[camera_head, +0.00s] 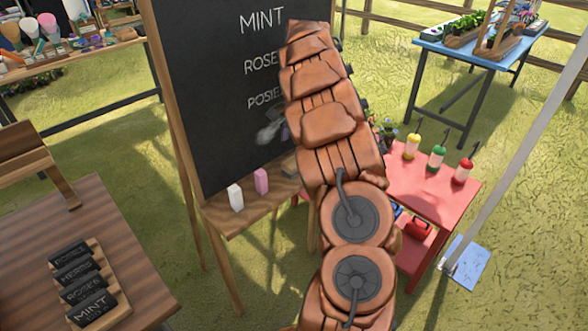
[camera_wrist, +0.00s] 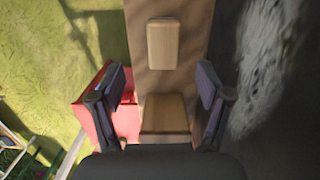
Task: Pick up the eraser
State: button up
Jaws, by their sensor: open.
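In the wrist view my gripper (camera_wrist: 163,88) is open, with one dark finger on each side of the wooden ledge (camera_wrist: 190,62). A tan, wood-coloured block (camera_wrist: 165,113), which looks like an eraser, lies between the fingers with a gap on each side. A second tan block (camera_wrist: 163,43) lies farther up the ledge; I cannot tell for sure which is the eraser. In the head view my arm hides the gripper and part of the ledge. A small dark block (camera_head: 288,165) shows there at the arm's edge.
A white block (camera_head: 236,197) and a pink block (camera_head: 261,181) stand on the ledge under the chalkboard (camera_head: 215,85). The board is close on the right in the wrist view. A red table (camera_head: 432,190) with bottles stands to the right in the head view.

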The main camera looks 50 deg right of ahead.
aim_at(294, 161)
jog(key=shift+w+d+f, duration=0.1)
jog(key=shift+d+f, duration=0.35)
jog(key=shift+f, duration=0.4)
jog(key=shift+w+a+f+p, duration=0.1)
jog(key=shift+a+f+p, duration=0.15)
jog(key=shift+f, duration=0.9)
jog(key=shift+s+a+f+p, duration=0.15)
jog(key=shift+f+p, duration=0.25)
jog(key=shift+f, duration=0.75)
jog(key=shift+w+a+f+p, duration=0.15)
jog(key=shift+a+f+p, duration=0.15)
jog(key=shift+f, duration=0.85)
jog(key=c, duration=1.2)
jog(key=shift+r, duration=0.1)
jog(key=shift+c, duration=0.2)
